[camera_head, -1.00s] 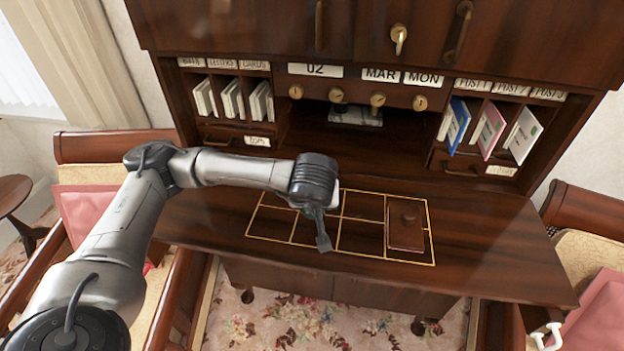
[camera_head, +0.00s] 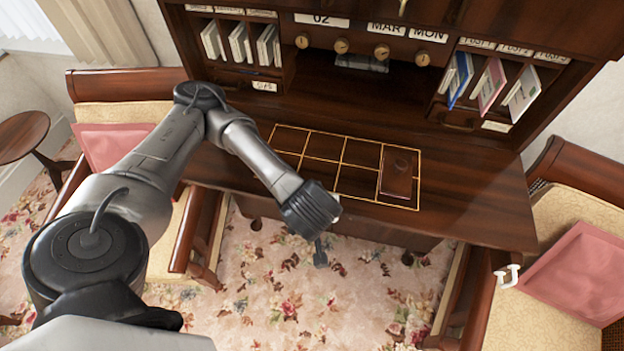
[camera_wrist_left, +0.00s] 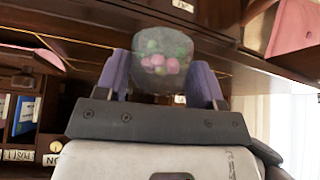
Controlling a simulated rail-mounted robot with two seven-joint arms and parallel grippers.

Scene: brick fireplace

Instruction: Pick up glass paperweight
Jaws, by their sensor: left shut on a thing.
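The glass paperweight (camera_wrist_left: 160,65) is a clear rounded piece with pink and green shapes inside. In the left wrist view it sits between the two fingers of my left gripper (camera_wrist_left: 161,82), which is shut on it. In the head view my left gripper (camera_head: 320,252) hangs in front of the desk's near edge, over the floor as seen from here. The paperweight cannot be made out in the head view. My right gripper is not in view.
Pigeonholes hold envelopes and cards (camera_head: 490,85). Chairs with pink cushions (camera_head: 585,270) stand at both sides. Patterned carpet (camera_head: 270,270) lies in front.

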